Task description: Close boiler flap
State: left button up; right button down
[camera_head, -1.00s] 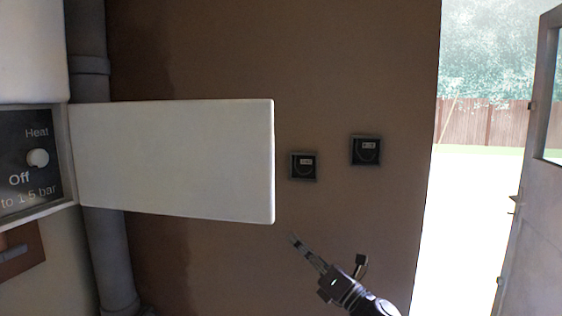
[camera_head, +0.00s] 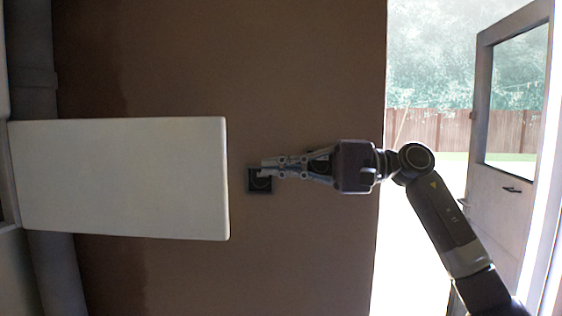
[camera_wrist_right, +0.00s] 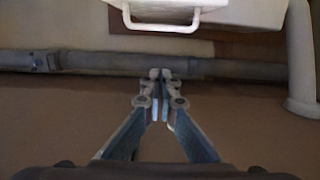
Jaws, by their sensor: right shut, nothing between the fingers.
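The boiler flap (camera_head: 125,178) is a white panel that stands open, swung out to the right from its hinge at the left edge of the head view. My right gripper (camera_head: 266,171) is shut and empty, to the right of the flap's free edge with a gap between them in the picture. Its fingers point left. In the right wrist view the closed fingertips (camera_wrist_right: 160,74) show before a grey pipe. The boiler's control panel is almost wholly out of the head view. My left gripper is not in view.
A dark wall socket (camera_head: 259,184) sits behind my right fingertips on the brown wall. A vertical grey pipe (camera_head: 52,270) runs behind the flap. An open door (camera_head: 505,175) stands at the right. The right wrist view shows a white body with a handle (camera_wrist_right: 163,27) at the top.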

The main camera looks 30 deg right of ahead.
jog(key=a+p, duration=0.3)
jog(key=a, duration=0.5)
jog(key=shift+p, duration=0.3)
jog(key=shift+s, duration=0.15)
